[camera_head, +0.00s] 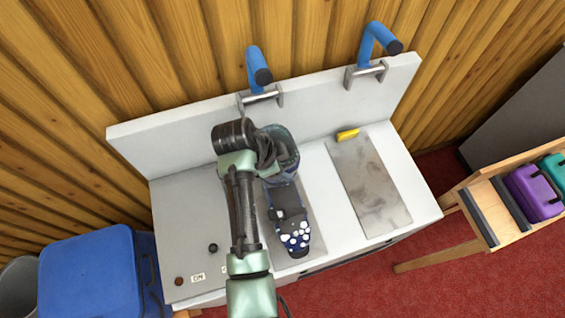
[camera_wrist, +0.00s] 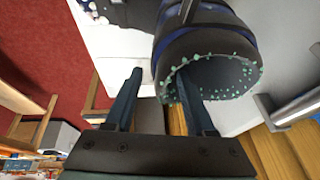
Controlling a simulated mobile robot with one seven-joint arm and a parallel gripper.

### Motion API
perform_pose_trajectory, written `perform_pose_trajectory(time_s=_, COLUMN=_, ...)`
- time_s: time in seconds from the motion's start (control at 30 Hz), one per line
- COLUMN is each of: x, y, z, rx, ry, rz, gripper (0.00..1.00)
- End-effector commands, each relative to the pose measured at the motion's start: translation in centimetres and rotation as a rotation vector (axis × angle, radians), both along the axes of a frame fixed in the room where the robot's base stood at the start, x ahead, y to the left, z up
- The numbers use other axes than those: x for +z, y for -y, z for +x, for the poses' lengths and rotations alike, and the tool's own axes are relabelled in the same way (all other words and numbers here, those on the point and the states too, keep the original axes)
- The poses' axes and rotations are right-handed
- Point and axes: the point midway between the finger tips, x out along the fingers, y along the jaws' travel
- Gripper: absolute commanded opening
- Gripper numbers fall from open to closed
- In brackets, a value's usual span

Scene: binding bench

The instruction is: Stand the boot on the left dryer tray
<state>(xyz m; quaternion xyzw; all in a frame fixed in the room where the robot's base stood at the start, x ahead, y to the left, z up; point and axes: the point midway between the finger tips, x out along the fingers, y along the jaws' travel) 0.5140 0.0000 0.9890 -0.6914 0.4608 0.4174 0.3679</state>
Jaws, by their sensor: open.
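The dark blue boot with white spots on its toe (camera_head: 293,228) stands upright over the left dryer tray (camera_head: 312,222), toe toward the front edge of the bench. The boot covers most of that tray, and its sole contact is hidden. In the wrist view, the boot's round cuff (camera_wrist: 215,45) has a green-speckled rim. My gripper (camera_wrist: 160,74) is open at the cuff; one finger overlaps the cuff opening and the other is outside it. I cannot tell if either finger touches. In the head view my arm hides the fingers and part of the boot.
The right dryer tray (camera_head: 370,188) is bare, with a yellow block (camera_head: 348,134) at its back end. Two blue pipes (camera_head: 257,68) (camera_head: 378,42) rise over the back panel. A blue bin (camera_head: 88,280) is at left; a wooden rack (camera_head: 500,215) holds purple and teal items at right.

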Motion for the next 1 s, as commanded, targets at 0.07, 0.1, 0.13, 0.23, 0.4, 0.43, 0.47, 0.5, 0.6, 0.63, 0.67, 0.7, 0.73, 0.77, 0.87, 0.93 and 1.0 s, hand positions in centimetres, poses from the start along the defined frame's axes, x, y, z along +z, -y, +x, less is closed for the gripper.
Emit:
perform_pose_trajectory(time_s=0.07, x=-0.4, y=0.0, z=-0.3, rx=0.0, ry=-0.012, rz=0.0, gripper=0.55)
perform_pose_trajectory(time_s=0.1, x=-0.4, y=0.0, z=-0.3, rx=0.0, ry=-0.012, rz=-0.001, gripper=0.55)
perform_pose_trajectory(time_s=0.13, x=-0.3, y=0.0, z=-0.3, rx=-0.001, ry=-0.011, rz=0.0, gripper=0.55)
perform_pose_trajectory(time_s=0.23, x=0.4, y=-0.2, z=-0.3, rx=0.001, ry=-0.006, rz=0.0, gripper=0.55)
perform_pose_trajectory(time_s=0.4, x=3.0, y=-1.2, z=-0.8, rx=0.002, ry=0.0, rz=0.001, gripper=0.55)
perform_pose_trajectory(time_s=0.43, x=3.6, y=-1.5, z=-0.9, rx=0.003, ry=0.001, rz=0.001, gripper=0.55)
perform_pose_trajectory(time_s=0.47, x=4.3, y=-1.7, z=-1.1, rx=0.003, ry=0.002, rz=0.001, gripper=0.55)
perform_pose_trajectory(time_s=0.5, x=5.2, y=-2.0, z=-1.3, rx=0.002, ry=0.002, rz=0.001, gripper=0.55)
perform_pose_trajectory(time_s=0.6, x=7.2, y=-2.7, z=-1.8, rx=0.002, ry=0.003, rz=0.002, gripper=0.55)
perform_pose_trajectory(time_s=0.63, x=7.8, y=-3.0, z=-1.9, rx=0.002, ry=0.003, rz=0.002, gripper=0.55)
perform_pose_trajectory(time_s=0.67, x=8.4, y=-3.2, z=-2.0, rx=0.003, ry=0.003, rz=0.002, gripper=0.55)
perform_pose_trajectory(time_s=0.7, x=9.1, y=-3.4, z=-2.2, rx=0.003, ry=0.004, rz=0.002, gripper=0.55)
perform_pose_trajectory(time_s=0.73, x=9.5, y=-3.6, z=-2.3, rx=0.002, ry=0.002, rz=0.001, gripper=0.55)
perform_pose_trajectory(time_s=0.77, x=10.0, y=-3.7, z=-2.4, rx=0.002, ry=0.002, rz=0.0, gripper=0.55)
perform_pose_trajectory(time_s=0.87, x=11.1, y=-4.1, z=-2.7, rx=0.0, ry=0.001, rz=0.0, gripper=0.55)
perform_pose_trajectory(time_s=0.93, x=11.6, y=-4.2, z=-2.8, rx=0.002, ry=0.001, rz=0.0, gripper=0.55)
perform_pose_trajectory(time_s=1.0, x=11.8, y=-4.3, z=-2.9, rx=0.001, ry=-0.001, rz=0.001, gripper=0.55)
